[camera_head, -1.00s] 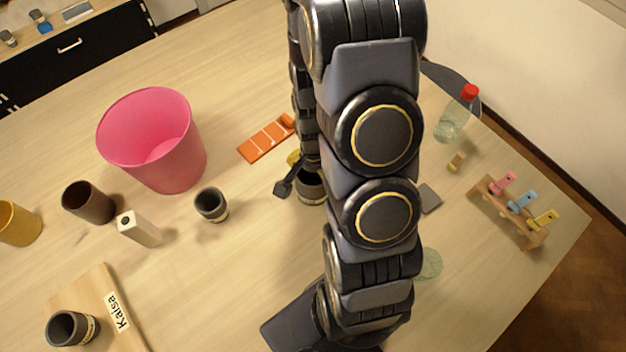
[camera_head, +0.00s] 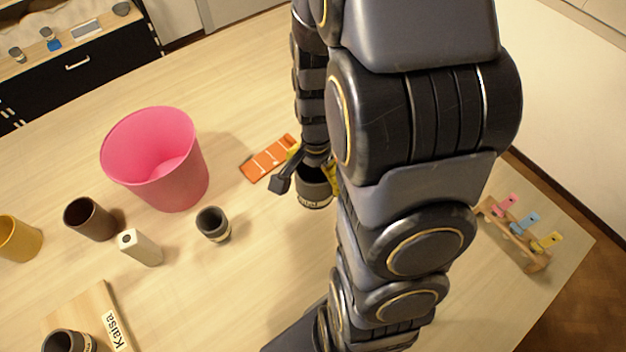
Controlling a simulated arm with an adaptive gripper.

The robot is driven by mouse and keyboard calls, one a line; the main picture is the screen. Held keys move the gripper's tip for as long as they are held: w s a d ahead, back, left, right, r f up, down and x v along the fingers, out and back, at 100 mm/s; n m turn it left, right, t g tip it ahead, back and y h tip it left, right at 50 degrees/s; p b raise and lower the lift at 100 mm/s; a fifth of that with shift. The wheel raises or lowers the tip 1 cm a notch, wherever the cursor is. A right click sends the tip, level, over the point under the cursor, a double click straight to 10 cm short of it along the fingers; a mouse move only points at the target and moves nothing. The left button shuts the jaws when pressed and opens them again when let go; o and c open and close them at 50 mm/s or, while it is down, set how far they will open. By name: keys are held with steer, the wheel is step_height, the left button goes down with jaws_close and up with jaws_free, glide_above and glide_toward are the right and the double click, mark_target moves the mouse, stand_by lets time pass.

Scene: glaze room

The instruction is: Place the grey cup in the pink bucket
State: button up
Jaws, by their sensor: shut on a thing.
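The pink bucket (camera_head: 185,178) stands upright and open on the table, left of the middle. My gripper (camera_head: 306,182) is right of the bucket, shut on a dark grey cup (camera_head: 314,197) with a pale band low on its side. One finger shows at the cup's left; the arm hides part of the other side. The held cup is upright and looks raised a little, though its gap to the table is hard to judge. A similar dark grey cup (camera_head: 213,224) stands below the bucket, and another (camera_head: 66,341) is on the wooden board at the lower left.
A brown cup (camera_head: 90,220), a white block (camera_head: 140,248) and a yellow cup (camera_head: 20,240) stand left. An orange strip (camera_head: 268,160) lies between bucket and gripper. A rack with coloured tags (camera_head: 515,235) is right. The board (camera_head: 90,300) reads "Kaisa".

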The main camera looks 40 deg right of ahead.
step_height(320, 180, up, 15)
steer(key=shift+r, duration=0.15)
steer(key=w+a+n, duration=0.1)
steer(key=w+a, duration=0.4)
steer(key=w, duration=0.1)
steer(key=w+a+n, duration=0.1)
steer(key=w+a, duration=0.4)
steer(key=w, duration=0.2)
steer(key=w+a+n, duration=0.1)
steer(key=w+a, duration=0.5)
steer(key=w, duration=0.1)
steer(key=shift+r+n, duration=0.4)
steer(key=shift+n, duration=0.5)
steer(key=w+a, duration=0.1)
steer(key=a, duration=0.2)
steer(key=w+a, duration=0.1)
steer(key=a, duration=0.1)
steer(key=w+a, duration=0.1)
steer(key=a, duration=0.2)
steer(key=shift+a+f, duration=0.35)
steer(key=shift+f, duration=0.05)
steer(key=shift+c, duration=0.2)
step_height(320, 180, down, 15)
steer(key=shift+a, duration=0.25)
steer(key=shift+f, duration=0.1)
steer(key=shift+f, duration=0.6)
